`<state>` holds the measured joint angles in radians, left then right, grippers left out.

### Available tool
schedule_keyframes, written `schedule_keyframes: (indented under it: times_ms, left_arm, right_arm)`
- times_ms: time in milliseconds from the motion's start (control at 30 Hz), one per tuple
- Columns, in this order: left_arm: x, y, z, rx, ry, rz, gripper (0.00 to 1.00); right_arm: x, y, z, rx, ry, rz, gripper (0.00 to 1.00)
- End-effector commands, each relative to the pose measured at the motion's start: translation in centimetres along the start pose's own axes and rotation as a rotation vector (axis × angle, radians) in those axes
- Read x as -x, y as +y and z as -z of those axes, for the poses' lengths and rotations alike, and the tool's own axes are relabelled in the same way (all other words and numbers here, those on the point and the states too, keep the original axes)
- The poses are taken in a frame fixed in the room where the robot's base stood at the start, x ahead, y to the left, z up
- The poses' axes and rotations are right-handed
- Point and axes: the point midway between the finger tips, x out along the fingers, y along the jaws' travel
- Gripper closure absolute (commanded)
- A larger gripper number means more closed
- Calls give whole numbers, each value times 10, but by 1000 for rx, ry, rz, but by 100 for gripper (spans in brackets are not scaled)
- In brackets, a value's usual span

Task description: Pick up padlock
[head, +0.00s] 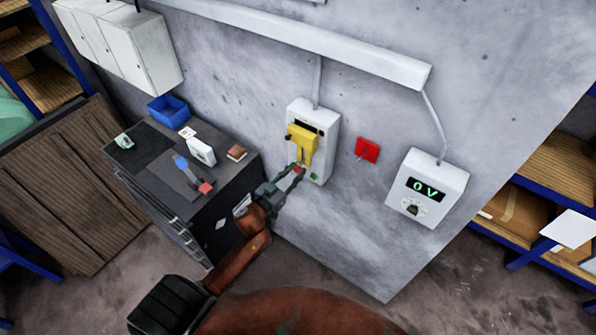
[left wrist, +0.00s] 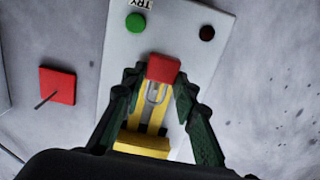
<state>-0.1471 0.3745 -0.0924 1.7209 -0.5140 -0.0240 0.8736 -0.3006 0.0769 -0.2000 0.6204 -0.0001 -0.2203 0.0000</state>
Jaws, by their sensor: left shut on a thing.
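The padlock has a red body (left wrist: 162,68) and a grey shackle, seen in the left wrist view. In the head view it is a small red spot (head: 298,170) below the yellow handle (head: 301,143) of the white wall box (head: 327,123). My left gripper (head: 297,172) is shut on the padlock; its dark green fingers (left wrist: 163,76) flank the red body. The shackle lies over the yellow handle in the wrist view; I cannot tell whether it passes through it. My right gripper is not in view.
A dark cabinet (head: 240,172) stands left of the wall box, with a blue bin (head: 168,110) and a red-and-blue item (head: 205,188) on top. On the wall to the right are a red plate (head: 367,150) and a meter reading 0 V (head: 428,188).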

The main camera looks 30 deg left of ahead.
Motion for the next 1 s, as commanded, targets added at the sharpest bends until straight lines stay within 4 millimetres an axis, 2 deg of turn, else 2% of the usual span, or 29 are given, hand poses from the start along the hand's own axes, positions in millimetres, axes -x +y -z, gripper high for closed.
schedule_keyframes:
  times_ms: [300, 500, 700, 1000]
  left_arm:
    - [86, 0, -7, 0, -2, 1, 99]
    - [131, 0, -9, 0, -1, 1, 99]
    - [156, 0, -8, -1, 1, 1, 99]
    - [162, 0, -7, -1, 2, 0, 99]
  right_arm:
    - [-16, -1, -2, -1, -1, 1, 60]
    - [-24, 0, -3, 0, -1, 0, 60]
    - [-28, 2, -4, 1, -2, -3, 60]
    - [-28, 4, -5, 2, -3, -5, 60]
